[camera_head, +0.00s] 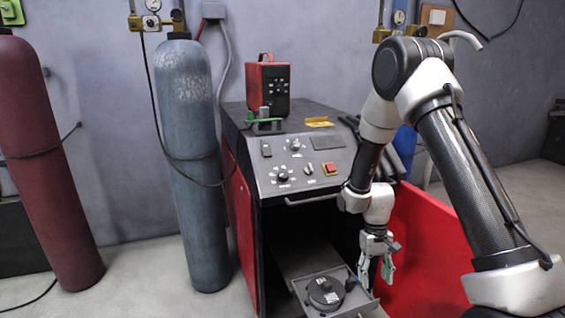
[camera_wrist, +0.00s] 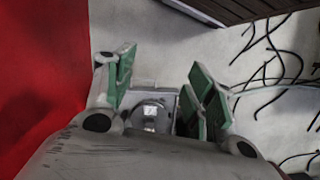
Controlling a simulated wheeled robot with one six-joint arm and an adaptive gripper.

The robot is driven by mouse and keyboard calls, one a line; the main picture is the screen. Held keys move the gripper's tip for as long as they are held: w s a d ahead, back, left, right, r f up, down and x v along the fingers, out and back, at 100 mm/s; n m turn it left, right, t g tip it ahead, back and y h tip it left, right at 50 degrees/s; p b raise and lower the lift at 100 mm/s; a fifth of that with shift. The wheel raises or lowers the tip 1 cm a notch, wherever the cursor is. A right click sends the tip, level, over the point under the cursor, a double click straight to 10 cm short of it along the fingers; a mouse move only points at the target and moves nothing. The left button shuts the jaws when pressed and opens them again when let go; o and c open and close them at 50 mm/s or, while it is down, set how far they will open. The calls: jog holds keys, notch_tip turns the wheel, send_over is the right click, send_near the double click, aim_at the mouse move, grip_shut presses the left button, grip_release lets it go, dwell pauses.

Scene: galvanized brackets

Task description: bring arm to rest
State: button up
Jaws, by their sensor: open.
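My gripper (camera_head: 376,268) hangs from my arm in front of the machine, pointing down, at the right of the open drawer. In the wrist view my gripper (camera_wrist: 160,95) shows its green-padded fingers spread apart with nothing between them. My arm reaches in from the right and bends down at the elbow in the head view. The fingers look close to the drawer's right side in the head view; I cannot tell the exact gap.
The machine (camera_head: 262,190) has an open drawer (camera_head: 355,306) holding a dark round spool (camera_head: 326,292). A red panel (camera_head: 425,240) stands right of my gripper. A red box (camera_head: 267,85), a green bracket (camera_head: 262,119) and a yellow bracket (camera_head: 319,122) sit on top. Gas cylinders (camera_head: 188,150) stand left.

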jog(key=s+d+r+t, duration=0.2)
jog(key=s+r, duration=0.5)
jog(key=r, duration=0.5)
jog(key=s+d+r+t, duration=0.2)
jog(key=s+r, duration=0.5)
jog(key=r, duration=0.5)
jog(key=s+d+r+m+t, duration=0.1)
jog(key=s+d+r+t, duration=0.2)
jog(key=s+r, duration=0.4)
notch_tip(320, 180, up, 5)
jog(key=shift+r+y, duration=0.15)
jog(key=shift+y, duration=0.15)
